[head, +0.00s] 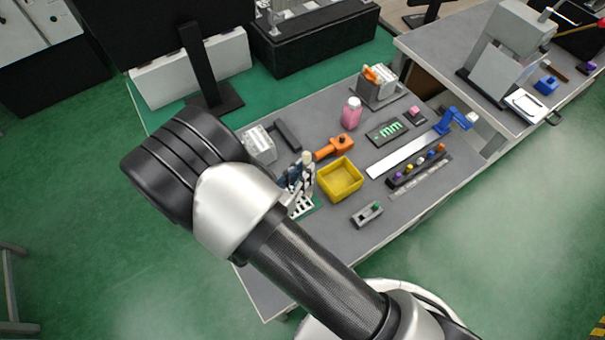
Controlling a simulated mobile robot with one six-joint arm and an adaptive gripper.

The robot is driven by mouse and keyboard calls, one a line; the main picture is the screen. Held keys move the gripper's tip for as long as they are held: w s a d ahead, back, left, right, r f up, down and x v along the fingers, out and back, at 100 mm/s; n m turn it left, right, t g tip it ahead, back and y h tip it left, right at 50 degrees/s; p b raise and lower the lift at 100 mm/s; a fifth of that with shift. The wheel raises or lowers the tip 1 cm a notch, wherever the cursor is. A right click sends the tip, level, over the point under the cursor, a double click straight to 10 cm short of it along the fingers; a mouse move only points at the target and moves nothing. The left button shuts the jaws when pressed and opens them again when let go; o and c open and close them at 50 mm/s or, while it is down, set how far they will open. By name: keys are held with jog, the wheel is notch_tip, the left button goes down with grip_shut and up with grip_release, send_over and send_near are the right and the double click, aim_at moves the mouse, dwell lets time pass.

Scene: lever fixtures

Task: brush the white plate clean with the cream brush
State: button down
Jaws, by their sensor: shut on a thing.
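My arm crosses the lower left of the head view, and I cannot make out my gripper, which seems hidden behind it. A long flat white plate (402,155) lies on the grey bench, right of the yellow bin; I cannot tell whether it is the task's plate. A small cream piece (307,158) stands up beside my arm, above a white slotted rack (301,203). I cannot tell whether it is the cream brush. No marks or dirt can be made out on the plate at this size.
The grey bench (282,296) also holds a yellow bin (341,181), an orange-handled lever (335,147), a pink bottle (351,113), a row of coloured knobs (417,167) and a blue clamp (453,119). A second bench with a machine (517,32) stands at right.

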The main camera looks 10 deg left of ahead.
jog(key=shift+r+p, duration=0.65)
jog(key=shift+r, duration=0.6)
jog(key=w+d+r+m+g+h, duration=0.1)
jog(key=w+d+r+m+h, duration=0.1)
jog(key=d, duration=0.6)
jog(key=w+d+r+m+g+h, duration=0.2)
jog(key=w+d+r, duration=0.1)
jog(key=d, duration=0.5)
jog(key=w+d+r+m+g+h, duration=0.1)
jog(key=w+d+r+m+h, duration=0.1)
jog(key=d, duration=0.6)
notch_tip(320, 180, up, 3)
jog(key=shift+w+d+f+g+h, duration=0.1)
jog(key=shift+w+d+g+h, duration=0.25)
jog(key=shift+w, duration=0.4)
